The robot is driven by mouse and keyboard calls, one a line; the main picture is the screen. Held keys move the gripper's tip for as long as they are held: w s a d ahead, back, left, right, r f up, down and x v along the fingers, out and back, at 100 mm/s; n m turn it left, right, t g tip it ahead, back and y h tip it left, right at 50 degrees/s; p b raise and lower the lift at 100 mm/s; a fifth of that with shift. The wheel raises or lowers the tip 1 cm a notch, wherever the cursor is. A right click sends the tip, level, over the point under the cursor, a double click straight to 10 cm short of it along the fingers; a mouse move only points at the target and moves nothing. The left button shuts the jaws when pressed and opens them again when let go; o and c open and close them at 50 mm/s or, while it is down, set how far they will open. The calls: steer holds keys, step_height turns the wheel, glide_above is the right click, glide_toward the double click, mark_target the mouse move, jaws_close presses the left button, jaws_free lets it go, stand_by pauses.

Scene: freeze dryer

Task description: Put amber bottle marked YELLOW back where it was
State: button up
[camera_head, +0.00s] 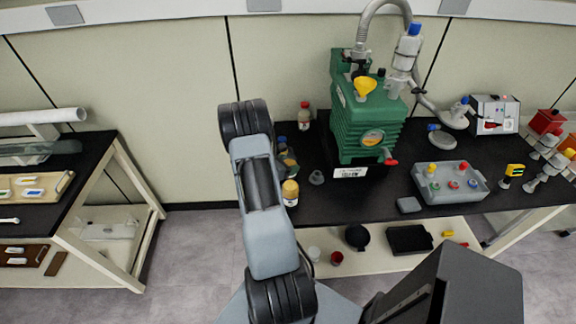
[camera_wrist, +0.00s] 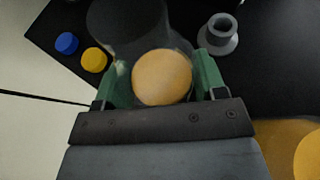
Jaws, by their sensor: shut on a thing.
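A bottle with a tan-yellow top and a pale label (camera_head: 290,192) is at the left end of the black bench, just right of my arm. In the wrist view, the same-looking round tan top (camera_wrist: 162,77) sits between the green fingertips of my gripper (camera_wrist: 160,84). The gripper is shut on it. I cannot read any marking, and the bottle's base is hidden below its top, so I cannot tell whether it touches the bench. In the head view my arm hides most of the gripper.
A blue cap (camera_wrist: 66,43) and yellow cap (camera_wrist: 95,60) are close by at left. A grey flanged piece (camera_wrist: 220,33) stands at right. A red-capped bottle (camera_head: 304,116) and green pump (camera_head: 367,120) stand on the bench (camera_head: 340,204). A large orange shape (camera_wrist: 290,150) is cut off.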

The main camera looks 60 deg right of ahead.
steer(key=shift+f, duration=0.35)
steer(key=shift+f, duration=0.2)
steer(key=o, duration=1.1)
steer(key=shift+r, duration=0.15)
